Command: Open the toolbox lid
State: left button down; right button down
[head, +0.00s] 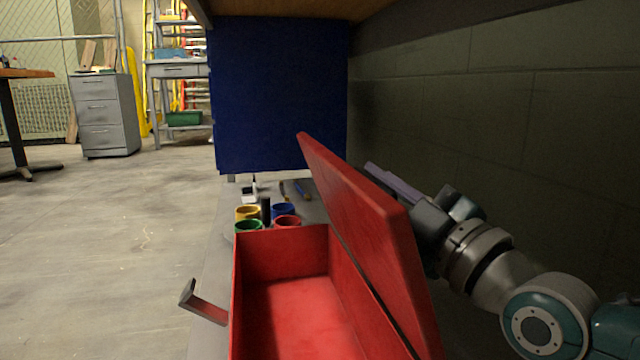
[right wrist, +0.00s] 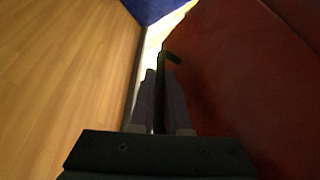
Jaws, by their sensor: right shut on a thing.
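The red toolbox (head: 285,250) sits on the grey surface, its inside exposed and empty where I see it. Its red lid (head: 365,235) stands raised, roughly upright, along the box's right side. My right gripper (head: 378,172) is on the far right side of the lid, partly hidden by it. In the right wrist view the gripper (right wrist: 160,80) has its fingers close together on a thin dark bent piece (right wrist: 172,56) beside the red lid (right wrist: 235,75). I cannot tell whether that piece is joined to the lid. My left gripper is not in view.
Several coloured cups, including a yellow one (head: 247,212) and a green one (head: 248,226), stand behind the toolbox. A red bar with a dark end (head: 205,305) sticks out left of the box. A block wall (head: 500,110) bounds the right; a blue panel (head: 280,90) stands behind.

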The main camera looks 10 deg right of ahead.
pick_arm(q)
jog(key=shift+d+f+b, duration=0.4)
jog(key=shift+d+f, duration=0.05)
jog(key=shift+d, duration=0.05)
pick_arm(e)
jog(key=shift+m, duration=0.3)
jog(key=d, duration=0.2)
jog(key=d+f, duration=0.1)
jog(key=d, duration=0.2)
jog(key=shift+w+d+f, duration=0.1)
jog(key=shift+d+f, duration=0.1)
jog(key=shift+d, duration=0.1)
jog(key=c, duration=1.2)
grip_release()
jog(key=shift+c, duration=0.2)
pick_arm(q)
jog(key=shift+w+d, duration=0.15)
pick_arm(e)
jog(key=shift+o, duration=0.4)
jog(key=shift+w, duration=0.1)
